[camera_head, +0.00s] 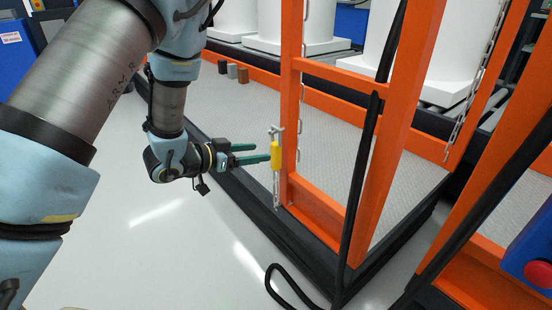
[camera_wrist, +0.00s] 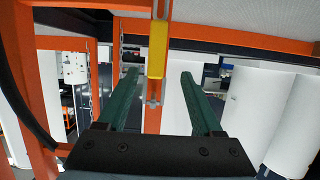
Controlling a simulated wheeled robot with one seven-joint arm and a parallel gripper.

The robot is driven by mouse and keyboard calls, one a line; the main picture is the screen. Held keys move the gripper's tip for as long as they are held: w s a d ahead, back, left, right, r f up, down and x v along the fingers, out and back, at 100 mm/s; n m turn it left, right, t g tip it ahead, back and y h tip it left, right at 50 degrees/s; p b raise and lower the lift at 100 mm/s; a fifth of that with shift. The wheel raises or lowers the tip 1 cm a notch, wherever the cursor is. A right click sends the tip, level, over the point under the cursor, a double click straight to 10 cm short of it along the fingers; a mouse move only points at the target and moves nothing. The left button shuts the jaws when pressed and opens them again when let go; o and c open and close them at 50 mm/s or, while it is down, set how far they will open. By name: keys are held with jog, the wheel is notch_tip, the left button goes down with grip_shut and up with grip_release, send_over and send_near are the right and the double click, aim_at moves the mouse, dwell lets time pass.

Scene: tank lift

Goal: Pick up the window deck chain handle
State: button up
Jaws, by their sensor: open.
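The yellow chain handle (camera_head: 275,154) hangs upright on a metal chain at the left orange post of the window deck. In the wrist view the yellow handle (camera_wrist: 158,48) lies in line with the gap between the fingers, mostly above their tips in the picture. My gripper (camera_head: 263,152) points right toward the handle with its tips close to it. The two green fingers are apart with nothing held; they show in the wrist view too (camera_wrist: 159,74). I cannot tell whether a finger touches the handle.
The orange frame post (camera_head: 291,100) stands right behind the handle. A black hose (camera_head: 362,190) hangs in front of the frame at right. The grey deck floor (camera_head: 335,120) has a dark raised edge (camera_head: 262,208). White tanks (camera_head: 290,22) stand behind. The floor at front left (camera_head: 150,240) is clear.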

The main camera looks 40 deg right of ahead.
aim_at(272, 154)
jog(key=x, duration=0.1)
jog(key=b+x, duration=0.1)
jog(key=x, duration=0.3)
jog(key=shift+s+d+f+b, duration=0.1)
jog(key=shift+s+f+b, duration=0.25)
jog(key=shift+f, duration=0.1)
jog(key=shift+d, duration=0.2)
jog(key=shift+c, duration=0.3)
grip_shut()
